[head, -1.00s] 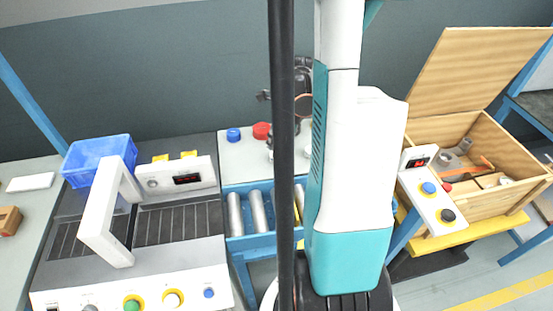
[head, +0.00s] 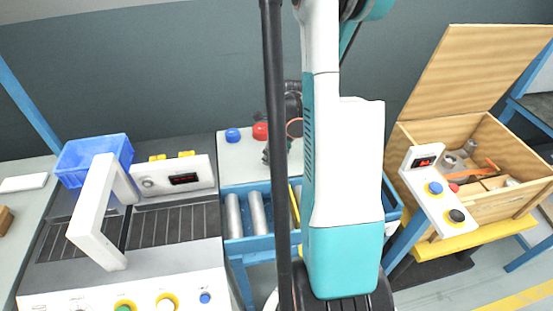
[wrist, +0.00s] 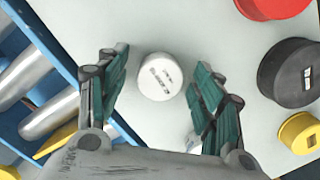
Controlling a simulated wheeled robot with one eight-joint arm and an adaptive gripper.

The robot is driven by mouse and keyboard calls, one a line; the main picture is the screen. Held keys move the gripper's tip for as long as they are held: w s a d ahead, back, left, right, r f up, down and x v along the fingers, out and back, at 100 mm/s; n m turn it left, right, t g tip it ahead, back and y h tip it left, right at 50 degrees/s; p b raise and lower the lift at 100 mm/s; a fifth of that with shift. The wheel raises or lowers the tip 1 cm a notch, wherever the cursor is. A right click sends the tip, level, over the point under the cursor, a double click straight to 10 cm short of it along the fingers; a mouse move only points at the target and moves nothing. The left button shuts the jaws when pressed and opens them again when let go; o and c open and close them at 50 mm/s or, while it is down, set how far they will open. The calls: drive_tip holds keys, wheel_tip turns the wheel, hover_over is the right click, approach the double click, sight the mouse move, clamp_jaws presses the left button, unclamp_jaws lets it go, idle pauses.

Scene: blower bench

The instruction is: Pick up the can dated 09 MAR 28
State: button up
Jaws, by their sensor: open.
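A white can (wrist: 158,77) stands on the pale table top in the wrist view. Dark print is on its lid, too small and turned to read as a date. My gripper (wrist: 161,70) is open, with one finger on each side of this can and a gap on both sides. In the wrist view a red can (wrist: 268,5), a black can (wrist: 291,73) and a yellow can (wrist: 300,133) stand to the right. Another pale thing (wrist: 193,141) is mostly hidden by the right finger. In the head view the pole and arm hide most of my gripper.
In the head view a blue can (head: 232,135) and a red can (head: 260,131) stand on the pale table (head: 235,160). A roller conveyor (head: 257,213) lies in front of it. A white scanner bench (head: 120,285) is left, an open wooden box (head: 490,200) right.

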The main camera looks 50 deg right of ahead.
drive_tip(key=c, duration=1.1)
drive_tip(key=shift+r, duration=0.1)
drive_tip(key=shift+c, duration=0.2)
